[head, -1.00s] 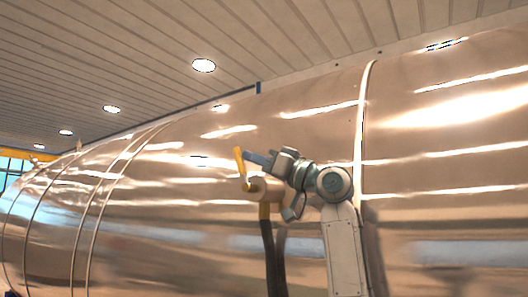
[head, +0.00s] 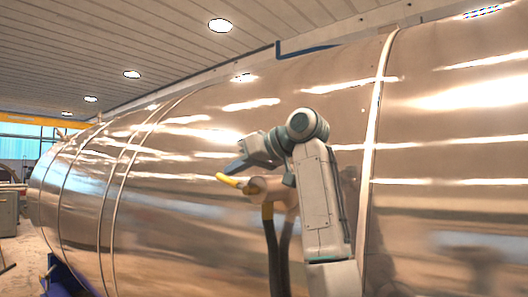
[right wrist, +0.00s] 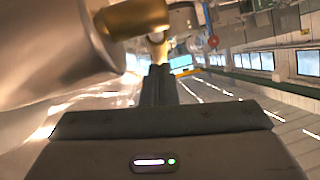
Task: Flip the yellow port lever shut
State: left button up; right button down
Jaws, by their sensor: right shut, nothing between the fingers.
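The yellow port lever (head: 229,181) lies nearly flat in the head view, pointing left and slightly up from the port (head: 270,188) on the metal chamber wall. My right gripper (head: 230,169) is shut and empty, its fingertips just above the lever, at or very near contact. In the right wrist view the shut fingers (right wrist: 158,82) point at the lever's narrow part (right wrist: 157,46), and the brass-yellow hub (right wrist: 135,18) sits beside the pale port body (right wrist: 70,45). Whether the fingertips touch the lever is unclear. My left gripper is not in view.
The large shiny chamber (head: 180,225) fills most of the head view, with raised bands around it. A dark hose (head: 270,250) hangs below the port. Open floor and a grey cabinet (head: 8,212) show at far left.

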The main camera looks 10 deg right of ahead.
jog(key=shift+w+a+f+g+h+p, duration=0.3)
jog(key=shift+g+h+p, duration=0.45)
jog(key=shift+p, duration=0.2)
jog(key=shift+w+a+f+g+h+p, duration=0.1)
jog(key=shift+w+f+g+h+p, duration=0.05)
jog(key=shift+f+g+h+p, duration=0.3)
